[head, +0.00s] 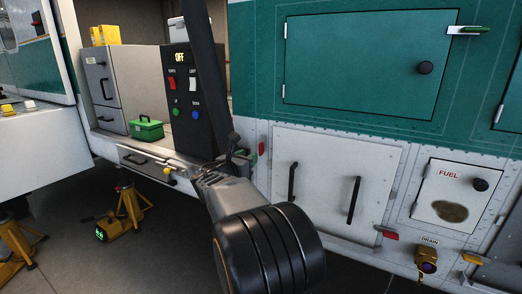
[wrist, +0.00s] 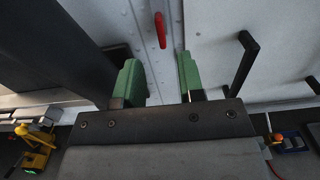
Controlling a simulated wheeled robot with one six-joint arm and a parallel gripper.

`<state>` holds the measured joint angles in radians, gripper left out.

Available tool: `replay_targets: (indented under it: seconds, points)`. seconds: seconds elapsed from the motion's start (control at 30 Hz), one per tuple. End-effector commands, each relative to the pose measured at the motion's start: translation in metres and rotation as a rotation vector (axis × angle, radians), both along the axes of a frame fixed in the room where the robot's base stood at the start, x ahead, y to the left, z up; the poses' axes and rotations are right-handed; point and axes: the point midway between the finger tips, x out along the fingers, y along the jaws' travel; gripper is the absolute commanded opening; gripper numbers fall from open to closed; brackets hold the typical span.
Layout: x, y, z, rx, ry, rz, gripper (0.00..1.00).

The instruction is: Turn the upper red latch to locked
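The upper red latch (head: 262,148) is a short red bar at the upper left of the white panel (head: 325,165) with two black handles. It points roughly up and down in the head view. In the wrist view the latch (wrist: 160,30) lies ahead of the gap between the green fingertips. My gripper (wrist: 160,78) is open and empty, apart from the latch. In the head view my gripper (head: 243,157) is just left of the latch and partly hidden by my arm. A second red latch (head: 390,235), lying nearly level, is at the panel's lower right.
The black handles (head: 292,181) and (head: 354,200) stick out from the panel. A black switch box (head: 181,95) and a green case (head: 146,128) stand in the open bay at left. A fuel hatch (head: 452,195) and drain (head: 427,262) are at right. Yellow jacks (head: 130,203) stand on the floor.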

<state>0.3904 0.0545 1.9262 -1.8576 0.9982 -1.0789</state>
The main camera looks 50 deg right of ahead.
Motion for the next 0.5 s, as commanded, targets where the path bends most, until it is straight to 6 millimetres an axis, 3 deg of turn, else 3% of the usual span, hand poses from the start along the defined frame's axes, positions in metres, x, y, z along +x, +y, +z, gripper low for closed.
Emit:
replay_targets:
  seconds: [0.2, 0.5]
  points:
    - [0.009, -0.042, 0.000, 0.003, 0.000, -0.004, 0.36]
    - [0.019, -0.079, 0.000, 0.004, -0.002, -0.002, 0.36]
